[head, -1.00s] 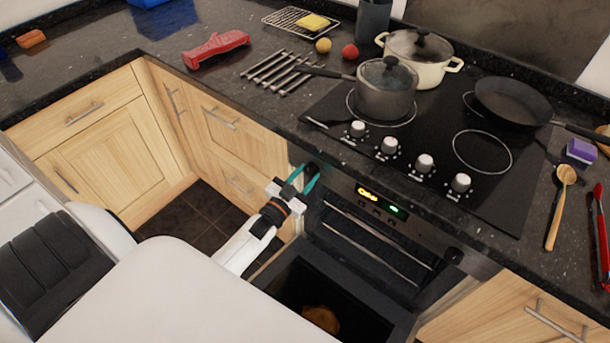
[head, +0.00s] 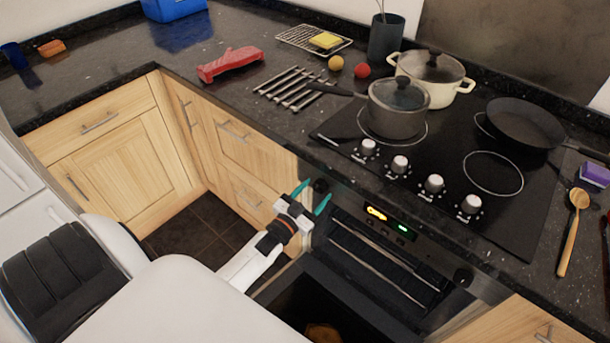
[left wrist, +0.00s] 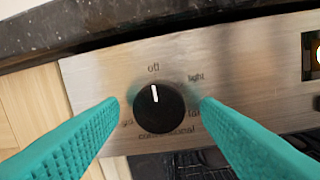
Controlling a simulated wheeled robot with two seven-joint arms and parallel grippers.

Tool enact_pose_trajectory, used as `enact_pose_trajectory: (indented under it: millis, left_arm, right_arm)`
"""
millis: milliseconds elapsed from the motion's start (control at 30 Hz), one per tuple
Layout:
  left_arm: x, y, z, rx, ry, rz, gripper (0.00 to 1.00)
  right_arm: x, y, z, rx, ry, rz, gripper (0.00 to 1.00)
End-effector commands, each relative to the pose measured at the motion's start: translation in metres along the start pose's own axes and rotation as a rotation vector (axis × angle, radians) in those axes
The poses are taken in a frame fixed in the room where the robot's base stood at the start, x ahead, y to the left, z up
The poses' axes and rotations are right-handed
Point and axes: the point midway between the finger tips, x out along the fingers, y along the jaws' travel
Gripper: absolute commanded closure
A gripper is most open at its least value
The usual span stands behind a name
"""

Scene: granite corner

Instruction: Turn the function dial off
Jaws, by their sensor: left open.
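The function dial (left wrist: 158,108) is a round black knob on the steel oven panel, large in the left wrist view. Its white mark points up, close to the "off" label (left wrist: 153,68), with a slight tilt to the left. In the head view the dial (head: 320,185) is at the panel's left end. My left gripper (head: 311,198) is open, with its teal fingers on either side of the dial. In the left wrist view the fingertips (left wrist: 160,106) flank the knob with gaps visible on both sides. My right gripper is not in view.
A second black knob (head: 463,277) is at the panel's right end, beyond a lit display (head: 388,219). The granite counter edge overhangs the panel. A dark opening (head: 285,302) lies below. The hob (head: 350,133) above holds a saucepan (head: 397,112), a cream pot and a frying pan.

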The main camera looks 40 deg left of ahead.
Motion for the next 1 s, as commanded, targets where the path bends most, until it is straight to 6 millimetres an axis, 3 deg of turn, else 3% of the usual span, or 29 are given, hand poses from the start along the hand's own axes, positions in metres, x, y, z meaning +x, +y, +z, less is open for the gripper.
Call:
enact_pose_trajectory:
  millis: [533, 700, 1000]
  left_arm:
    - [-0.101, -0.001, -0.002, 0.0, 0.004, -0.001, 0.42]
    - [-0.115, 0.0, -0.001, 0.0, 0.002, 0.0, 0.42]
    - [-0.117, 0.0, -0.001, 0.0, 0.002, 0.0, 0.42]
  right_arm:
    - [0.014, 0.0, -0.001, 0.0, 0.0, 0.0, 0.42]
    - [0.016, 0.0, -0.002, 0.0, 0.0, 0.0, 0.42]
    - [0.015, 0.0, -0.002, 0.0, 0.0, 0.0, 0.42]
